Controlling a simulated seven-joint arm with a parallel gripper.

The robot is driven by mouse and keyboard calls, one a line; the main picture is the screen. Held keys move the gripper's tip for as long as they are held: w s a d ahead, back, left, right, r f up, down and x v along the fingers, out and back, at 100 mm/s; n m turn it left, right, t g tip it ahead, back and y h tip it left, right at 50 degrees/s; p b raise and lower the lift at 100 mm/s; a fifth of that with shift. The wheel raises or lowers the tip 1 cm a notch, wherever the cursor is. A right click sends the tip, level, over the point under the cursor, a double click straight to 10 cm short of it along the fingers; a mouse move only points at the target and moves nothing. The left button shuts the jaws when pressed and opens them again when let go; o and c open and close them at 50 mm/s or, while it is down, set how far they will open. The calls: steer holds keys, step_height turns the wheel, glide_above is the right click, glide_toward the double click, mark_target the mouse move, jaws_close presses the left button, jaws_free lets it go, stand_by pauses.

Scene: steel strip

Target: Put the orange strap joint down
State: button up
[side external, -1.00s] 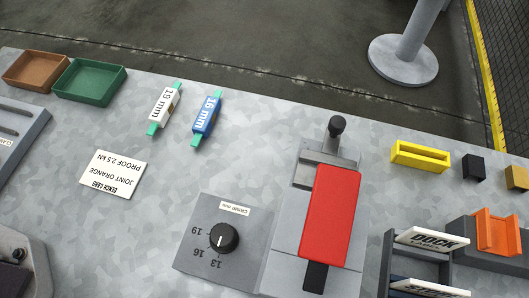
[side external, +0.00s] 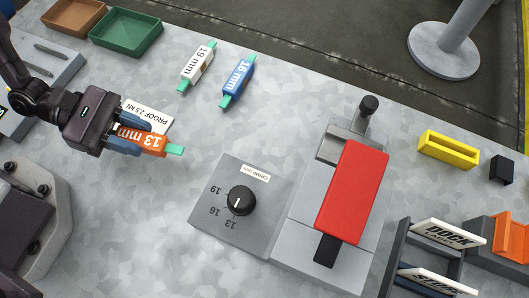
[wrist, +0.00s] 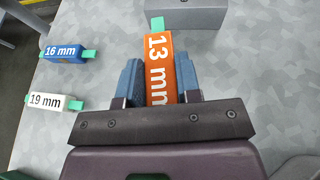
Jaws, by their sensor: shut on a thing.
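The orange strap joint (side external: 148,140), marked 13 mm with green strap ends, is between the blue fingertips of my gripper (side external: 143,136) at the left in the side view. The gripper is shut on it. In the wrist view the joint (wrist: 158,62) points away from my gripper (wrist: 158,80), its near end hidden. The joint partly covers the white bench card (side external: 150,112). I cannot tell whether it touches the bench. A white 19 mm joint (side external: 197,65) and a blue 16 mm joint (side external: 237,80) lie farther back on the bench.
Brown (side external: 73,17) and green (side external: 126,33) trays stand at the back left. The crimp dial block (side external: 212,190) and the red-handled press (side external: 352,195) stand right of my gripper. A dock rack (side external: 448,262) and yellow holder (side external: 447,150) are farther right. Bench between joint and dial is clear.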

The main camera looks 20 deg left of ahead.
mark_target(154, 170)
steer(key=shift+s+d+f+m+g, duration=0.2)
steer(key=shift+s+f+m+g, duration=0.2)
steer(key=shift+f, duration=0.7)
steer(key=shift+s+d+f+m+g, duration=0.15)
steer(key=shift+d+f+m+g, duration=0.2)
steer(key=shift+f, duration=0.8)
steer(key=shift+s+d+f+m+g, duration=0.1)
steer(key=shift+s+f+m+g, duration=0.35)
steer(key=shift+f, duration=0.65)
steer(key=shift+w, duration=0.15)
steer(key=o, duration=1)
steer(key=shift+f, duration=0.1)
